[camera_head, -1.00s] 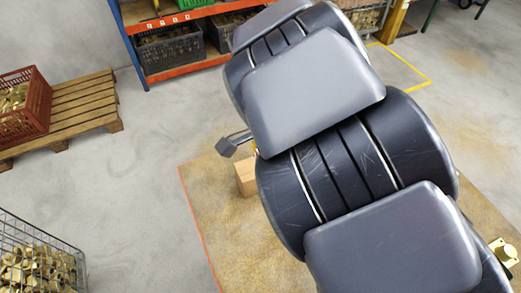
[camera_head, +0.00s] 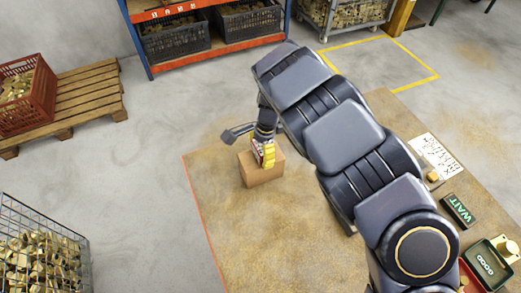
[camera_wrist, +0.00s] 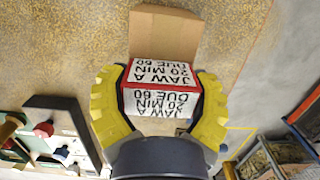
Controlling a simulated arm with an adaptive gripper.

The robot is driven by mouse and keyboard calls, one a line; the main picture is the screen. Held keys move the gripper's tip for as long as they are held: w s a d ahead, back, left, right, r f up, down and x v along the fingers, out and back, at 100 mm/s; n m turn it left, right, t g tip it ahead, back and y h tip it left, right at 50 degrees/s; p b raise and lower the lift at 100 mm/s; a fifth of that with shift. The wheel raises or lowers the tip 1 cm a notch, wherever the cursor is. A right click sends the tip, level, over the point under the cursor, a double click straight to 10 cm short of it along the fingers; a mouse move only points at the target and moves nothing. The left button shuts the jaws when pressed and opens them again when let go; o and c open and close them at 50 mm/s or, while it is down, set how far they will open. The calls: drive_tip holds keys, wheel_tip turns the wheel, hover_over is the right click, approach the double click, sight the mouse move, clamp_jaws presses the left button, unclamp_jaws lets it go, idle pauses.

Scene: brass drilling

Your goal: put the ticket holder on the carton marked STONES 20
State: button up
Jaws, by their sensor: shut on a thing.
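The ticket holder (camera_wrist: 160,85) is a small block with white faces lettered JAW A, 20 MIN, DUE 60 and a red edge. My gripper (camera_wrist: 160,74) has yellow ribbed fingers shut on both sides of it. In the head view my gripper (camera_head: 265,150) is over a plain brown carton (camera_head: 263,175) near the table's left side. The carton also shows in the wrist view (camera_wrist: 165,32), just beyond the holder. The holder is at or just above the carton's top; I cannot tell if they touch. No STONES 20 marking is readable.
The table (camera_head: 225,215) is bare around the carton. At the right are a lettered white sheet (camera_head: 437,155), a WAIT sign (camera_head: 459,210) and a GOOD tray (camera_head: 488,265). A wire basket (camera_head: 40,250), red crate (camera_head: 28,95) on a pallet and shelving stand on the floor.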

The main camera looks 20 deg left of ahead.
drive_tip(key=o, duration=1.2)
drive_tip(key=shift+f, duration=0.1)
drive_tip(key=shift+c, duration=0.2)
drive_tip(key=r, duration=0.7)
drive_tip(key=w+d+r, duration=0.1)
drive_tip(key=r, duration=0.3)
drive_tip(key=shift+w, duration=0.1)
drive_tip(key=shift+d+r, duration=0.1)
drive_tip(key=shift+r, duration=0.5)
